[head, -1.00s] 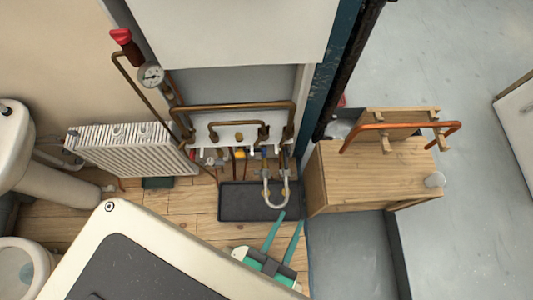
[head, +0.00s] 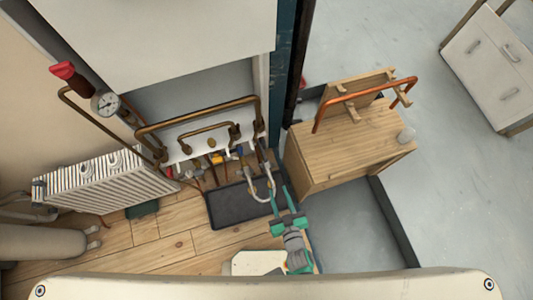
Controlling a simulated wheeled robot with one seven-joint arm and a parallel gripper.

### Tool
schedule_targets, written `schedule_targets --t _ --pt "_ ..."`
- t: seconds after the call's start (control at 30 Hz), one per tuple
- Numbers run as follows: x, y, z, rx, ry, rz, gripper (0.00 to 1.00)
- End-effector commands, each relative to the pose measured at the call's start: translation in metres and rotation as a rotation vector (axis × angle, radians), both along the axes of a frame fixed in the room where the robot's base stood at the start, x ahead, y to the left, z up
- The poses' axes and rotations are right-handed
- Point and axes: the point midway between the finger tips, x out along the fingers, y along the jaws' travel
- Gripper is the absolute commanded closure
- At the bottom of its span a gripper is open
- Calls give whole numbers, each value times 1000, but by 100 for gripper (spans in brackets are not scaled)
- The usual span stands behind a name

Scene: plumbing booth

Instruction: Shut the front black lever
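The pipe manifold (head: 200,137) of copper pipes and small valves is mounted on a white panel below the boiler. A yellow handle (head: 217,158) and a blue handle (head: 238,154) show among the valves under it. I cannot make out the front black lever at this size; it may be among the dark fittings there.
A black tray (head: 230,205) lies on the floor under the valves. A wooden cabinet (head: 335,165) with a copper pipe (head: 365,95) on top stands to the right. A white radiator (head: 105,185) is at left. Wooden floor is open in front of the tray.

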Motion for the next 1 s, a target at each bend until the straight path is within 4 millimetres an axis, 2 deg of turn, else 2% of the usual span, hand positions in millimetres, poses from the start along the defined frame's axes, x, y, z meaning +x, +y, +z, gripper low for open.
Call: schedule_targets --t 0.03,0.1,0.2,0.3,0.57,1.0 --pt "19 2 -20 3 7 19 67" --pt "38 3 -43 11 21 32 67" --pt "60 7 -68 22 38 44 67" --pt "73 11 -84 32 53 52 67" --pt "93 18 -99 41 63 56 67" --pt "155 39 -127 41 64 56 67"
